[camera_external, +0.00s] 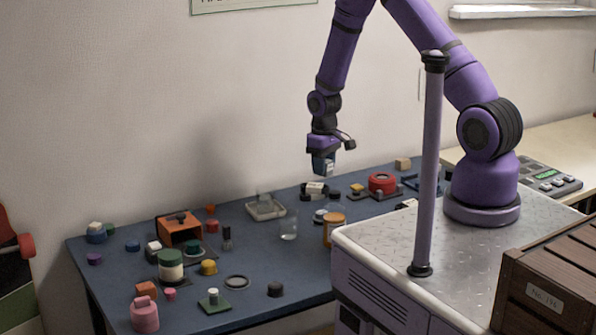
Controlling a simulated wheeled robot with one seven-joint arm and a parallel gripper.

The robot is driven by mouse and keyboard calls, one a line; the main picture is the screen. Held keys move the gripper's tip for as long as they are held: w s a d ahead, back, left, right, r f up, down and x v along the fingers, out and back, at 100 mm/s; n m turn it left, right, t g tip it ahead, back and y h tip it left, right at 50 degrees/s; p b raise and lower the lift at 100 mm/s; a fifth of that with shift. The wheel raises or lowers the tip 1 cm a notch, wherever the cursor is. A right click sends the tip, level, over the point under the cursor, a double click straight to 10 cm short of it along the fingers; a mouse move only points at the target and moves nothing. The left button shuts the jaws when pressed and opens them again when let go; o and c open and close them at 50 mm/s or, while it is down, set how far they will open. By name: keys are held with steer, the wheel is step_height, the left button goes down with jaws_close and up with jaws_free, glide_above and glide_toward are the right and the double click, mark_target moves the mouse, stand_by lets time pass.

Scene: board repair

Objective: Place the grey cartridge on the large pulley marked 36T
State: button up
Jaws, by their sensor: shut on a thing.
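My gripper (323,166) hangs high above the back of the blue table, pointing down. It is shut on a small blue-grey object, which is largely hidden by the fingers; I cannot tell whether it is the grey cartridge. No 36T marking is readable. A flat dark round piece (236,282) lies near the front of the table, and a round grey piece (320,215) lies near the amber jar; I cannot tell whether either is the large pulley. My gripper is well above and apart from everything on the table.
The blue table (120,262) is crowded. A pale tray (266,212), a clear glass (288,228), an amber jar (334,230), an orange open box (179,229), a green-and-cream jar (171,266) and a red round part (382,183) stand on it. A pink bottle (144,315) is at the front.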

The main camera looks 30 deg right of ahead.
steer(key=s+a, duration=0.2)
glide_above(321, 212)
step_height(321, 212, down, 5)
steer(key=shift+s+r, duration=0.1)
steer(key=shift+r, duration=0.1)
steer(key=shift+f, duration=2.5)
steer(key=shift+f, duration=0.15)
steer(key=o, duration=0.9)
